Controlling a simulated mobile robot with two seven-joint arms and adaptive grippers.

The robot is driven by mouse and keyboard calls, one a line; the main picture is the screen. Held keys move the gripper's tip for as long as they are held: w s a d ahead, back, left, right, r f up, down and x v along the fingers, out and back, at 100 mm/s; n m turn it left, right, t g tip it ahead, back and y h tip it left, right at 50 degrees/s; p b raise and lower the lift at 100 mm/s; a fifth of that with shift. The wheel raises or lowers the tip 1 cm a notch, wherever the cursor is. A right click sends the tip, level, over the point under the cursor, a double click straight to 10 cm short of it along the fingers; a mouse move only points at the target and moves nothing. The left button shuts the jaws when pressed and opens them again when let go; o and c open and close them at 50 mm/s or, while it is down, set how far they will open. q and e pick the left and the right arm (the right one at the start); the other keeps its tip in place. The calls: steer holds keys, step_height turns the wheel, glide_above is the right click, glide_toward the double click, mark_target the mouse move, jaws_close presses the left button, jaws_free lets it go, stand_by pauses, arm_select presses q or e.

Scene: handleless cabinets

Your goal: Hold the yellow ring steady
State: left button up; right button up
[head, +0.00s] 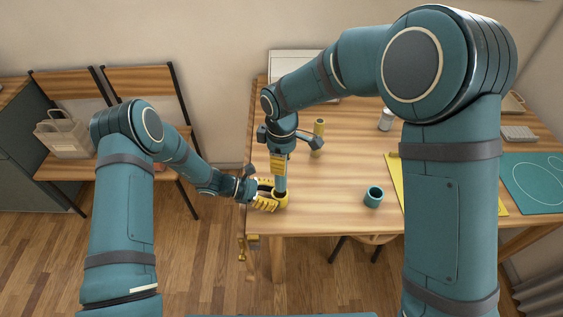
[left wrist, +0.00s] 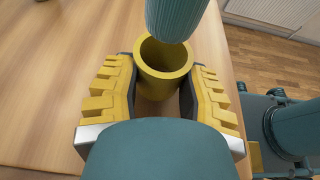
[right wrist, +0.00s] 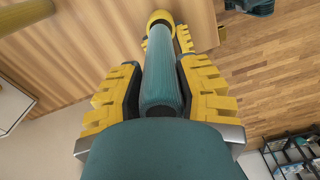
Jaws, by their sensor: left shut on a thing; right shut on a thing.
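The yellow ring (head: 282,203), a short hollow tube, stands near the table's front left corner. My left gripper (head: 267,199) is shut on it from the left, and the left wrist view shows a finger on each side of the ring (left wrist: 165,58). My right gripper (head: 279,166) is above, shut on a ribbed teal rod (right wrist: 161,75). The rod points down at the ring, and its lower end (left wrist: 173,22) overlaps the back of the ring's opening in the left wrist view. I cannot tell whether the tip is inside. The ring (right wrist: 160,17) shows partly beyond the rod in the right wrist view.
A teal cup (head: 373,197) stands to the right on the wooden table (head: 325,215). A yellow cylinder (head: 318,138) and a pale jar (head: 386,120) stand farther back. A yellow mat (head: 394,176) and a teal mat (head: 535,181) lie right. Bare tabletop separates ring and cup.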

stand_by(0.3)
arm_select(q)
steer(key=o, duration=1.1)
steer(key=shift+c, duration=0.2)
steer(key=v, duration=1.2)
steer(key=shift+f, duration=0.1)
